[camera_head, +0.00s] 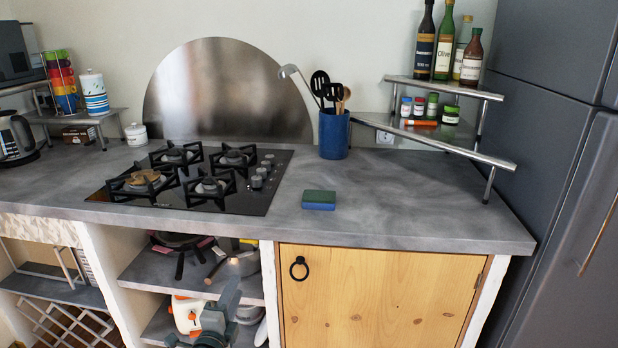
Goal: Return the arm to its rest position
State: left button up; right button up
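My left gripper (218,314) shows at the bottom of the view, left of centre. It is grey and sits low in front of the open shelves under the counter. It appears clear of the counter top (400,215). Its fingers are small and hard to make out against the shelf contents, so I cannot tell whether it is open or shut, and I see nothing clearly held in it. My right gripper is not in view.
A gas hob (190,180) and a green-blue sponge (319,200) are on the counter. A blue utensil pot (334,134) stands behind, near a corner rack (440,84) with bottles. A white-orange container (186,314) is close to my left gripper. A dark fridge (560,170) bounds the right.

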pick_arm(q)
jog(key=s+f+n+g+p, duration=0.1)
jog(key=s+f+n+g, duration=0.15)
jog(key=s+f, duration=0.45)
jog(key=s+f+n+g+p, duration=0.1)
jog(key=s+f+n+g, duration=0.15)
jog(key=f, duration=0.85)
jog(key=s+f+n+g+p, duration=0.1)
jog(key=s+f+n, duration=0.2)
jog(key=s+f, duration=0.35)
jog(key=s+d+f+n+g+p, duration=0.1)
jog(key=s+d+f+n+g, duration=0.1)
jog(key=s+f, duration=0.8)
jog(key=s+d+f+n+g+p, duration=0.1)
jog(key=s+d+f+n+g, duration=0.2)
jog(key=s+f+n, duration=0.3)
jog(key=s+f+g, duration=0.1)
jog(key=s+f, duration=0.3)
jog(key=s, duration=0.6)
jog(key=shift+s+d+f+h, duration=0.2)
jog(key=shift+d+h, duration=0.1)
jog(key=shift+d, duration=0.05)
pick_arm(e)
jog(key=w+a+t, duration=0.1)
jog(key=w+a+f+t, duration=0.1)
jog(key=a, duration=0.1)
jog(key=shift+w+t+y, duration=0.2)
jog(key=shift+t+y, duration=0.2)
